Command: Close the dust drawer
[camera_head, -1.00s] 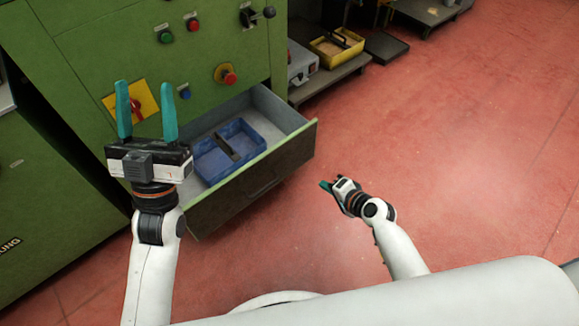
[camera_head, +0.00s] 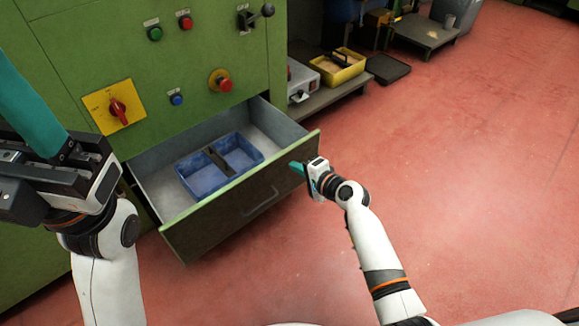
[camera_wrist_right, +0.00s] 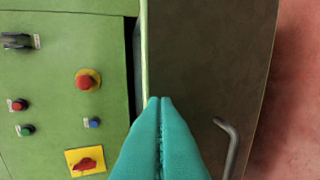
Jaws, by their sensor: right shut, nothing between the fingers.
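The dust drawer (camera_head: 245,205) stands pulled out of the green machine, with a dark front and a bar handle (camera_head: 260,203). A blue divided tray (camera_head: 207,186) lies inside it. In the right wrist view the drawer front (camera_wrist_right: 195,60) and the handle (camera_wrist_right: 229,145) show close by. My right gripper (camera_head: 296,167) is shut and empty, its teal fingertips at the upper right part of the drawer front. My left gripper (camera_head: 30,110) is large at the left edge, only partly in view.
The green machine (camera_head: 195,60) carries a yellow plate with a red rotary switch (camera_head: 118,110), a red stop button (camera_head: 223,84) and small buttons. A low shelf (camera_head: 335,88) with a yellow bin (camera_head: 338,70) stands to the right.

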